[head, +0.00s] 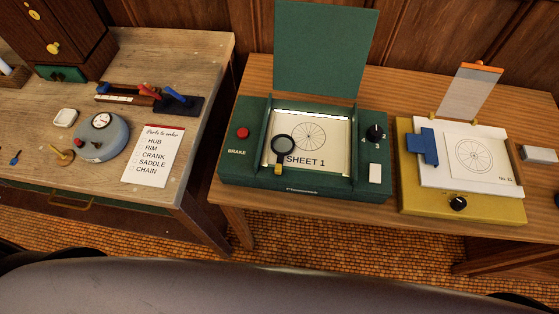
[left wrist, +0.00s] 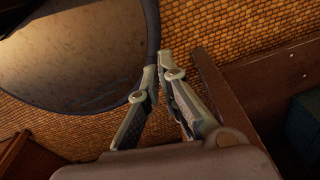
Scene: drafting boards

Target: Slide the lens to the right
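The lens (head: 282,147) is a dark round ring with a small yellow tab below it. In the head view it stands at the left part of the white sheet marked SHEET 1 (head: 325,150), over the left of the drawn wheel. The sheet lies in the recess of a green case (head: 240,171) whose lid (head: 325,50) is raised. My left gripper (left wrist: 159,66) shows only in the left wrist view, over the tiled floor near a wooden edge. Its fingertips come together with nothing visible between them. It is away from the lens. My right gripper is not in view.
The case has a red BRAKE button (head: 242,132), a black knob (head: 375,133) and a white switch (head: 376,173). A yellow board (head: 450,208) with a blue clamp (head: 424,146) stands to its right. A separate left table (head: 205,75) holds a gauge (head: 103,137) and a list.

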